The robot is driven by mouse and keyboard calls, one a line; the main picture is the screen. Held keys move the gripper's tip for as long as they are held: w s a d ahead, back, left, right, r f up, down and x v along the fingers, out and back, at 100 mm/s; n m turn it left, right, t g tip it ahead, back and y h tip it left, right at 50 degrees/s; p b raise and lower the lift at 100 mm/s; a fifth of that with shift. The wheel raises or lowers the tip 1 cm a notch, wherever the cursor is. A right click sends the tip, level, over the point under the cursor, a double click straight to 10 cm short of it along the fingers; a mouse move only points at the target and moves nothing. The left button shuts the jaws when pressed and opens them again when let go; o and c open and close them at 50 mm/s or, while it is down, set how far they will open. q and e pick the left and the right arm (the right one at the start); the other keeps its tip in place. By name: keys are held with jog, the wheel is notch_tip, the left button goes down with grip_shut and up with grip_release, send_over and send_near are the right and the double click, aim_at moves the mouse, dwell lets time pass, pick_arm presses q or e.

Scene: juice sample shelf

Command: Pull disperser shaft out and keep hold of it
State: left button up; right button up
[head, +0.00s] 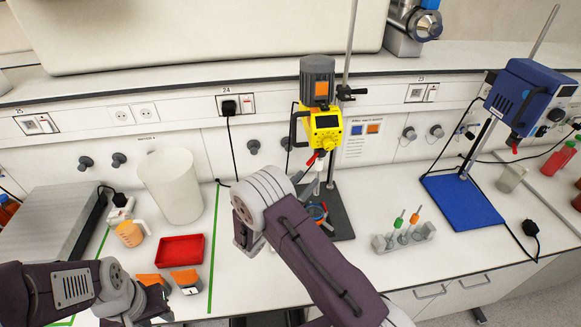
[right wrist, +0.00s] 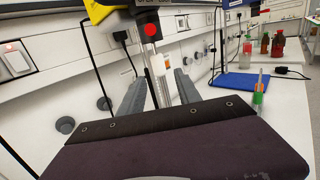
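The yellow disperser motor (head: 325,125) hangs on a stand at the centre of the head view, with a white and red part just below it. In the right wrist view a dark coupling with a red dot (right wrist: 150,29) leads down to the disperser shaft (right wrist: 161,82). My right gripper (right wrist: 158,92) has its two grey fingers apart, one on each side of the shaft, with gaps visible. In the head view my right wrist hides much of the shaft and most of this gripper. My left gripper (head: 167,283) is open and empty at the lower left, in front of the red tray.
A rack (head: 404,238) with green- and orange-topped pieces stands right of the stand base (head: 340,222). A blue stirrer (head: 530,95) is farther right. At left are a red tray (head: 180,249), a white bucket (head: 172,187) and an orange-filled jug (head: 130,234).

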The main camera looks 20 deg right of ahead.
aim_at(317, 167)
jog(key=x, duration=0.7)
jog(key=shift+w+d+r+b, duration=0.1)
jog(key=shift+w+d+b, duration=0.1)
jog(key=shift+b, duration=0.2)
jog(key=shift+w+d+r, duration=0.15)
jog(key=shift+w+d, duration=0.1)
jog(key=shift+d, duration=0.05)
grip_shut()
